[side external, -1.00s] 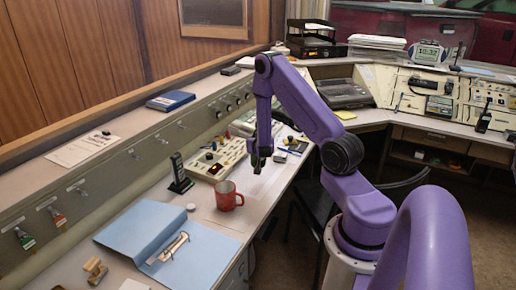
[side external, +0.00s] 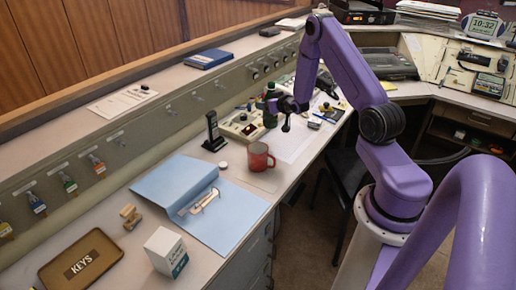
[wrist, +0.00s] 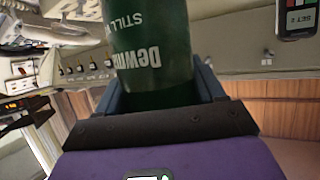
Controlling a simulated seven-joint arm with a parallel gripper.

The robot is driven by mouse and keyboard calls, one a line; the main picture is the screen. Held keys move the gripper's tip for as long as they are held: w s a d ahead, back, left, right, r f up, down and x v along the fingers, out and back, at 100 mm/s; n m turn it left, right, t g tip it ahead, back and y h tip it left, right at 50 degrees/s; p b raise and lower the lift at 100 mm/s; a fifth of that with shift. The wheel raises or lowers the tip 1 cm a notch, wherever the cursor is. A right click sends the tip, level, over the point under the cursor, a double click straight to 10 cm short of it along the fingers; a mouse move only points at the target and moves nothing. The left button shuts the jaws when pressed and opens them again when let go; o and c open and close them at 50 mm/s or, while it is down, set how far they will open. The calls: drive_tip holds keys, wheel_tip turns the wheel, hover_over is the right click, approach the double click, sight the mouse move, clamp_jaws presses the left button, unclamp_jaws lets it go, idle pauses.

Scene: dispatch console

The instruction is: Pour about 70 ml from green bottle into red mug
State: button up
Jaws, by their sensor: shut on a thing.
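The green bottle (side external: 270,118) stands about upright in the side external view, behind the red mug (side external: 259,158) and beside the beige console unit. My gripper (side external: 275,104) is shut on it from the right. In the wrist view the bottle (wrist: 150,50) sits between the two fingers (wrist: 160,88), its printed label upside down in that picture. I cannot tell whether its base touches the desk. The red mug stands upright on the desk, apart from the bottle; its inside level cannot be made out. The mug is not seen in the wrist view.
An open blue folder (side external: 235,215) lies left of and in front of the mug. A black handset (side external: 213,132) stands upright left of the mug, with a small white round item (side external: 223,165) near it. The beige console unit (side external: 240,127) is close behind. A white sheet (side external: 293,145) lies right.

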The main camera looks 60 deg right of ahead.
drive_tip(key=s+a+f+n+g+y, duration=0.1)
drive_tip(key=s+a+f+n+y, duration=0.1)
drive_tip(key=a+f+n+y, duration=0.4)
drive_tip(key=shift+a+f+n+y, duration=0.25)
drive_tip(key=shift+a+n+y, duration=0.4)
drive_tip(key=shift+n+y, duration=2.35)
drive_tip(key=shift+w+m+y, duration=0.1)
drive_tip(key=shift+m+y, duration=0.3)
drive_tip(key=shift+a+n, duration=0.1)
drive_tip(key=shift+n, duration=0.2)
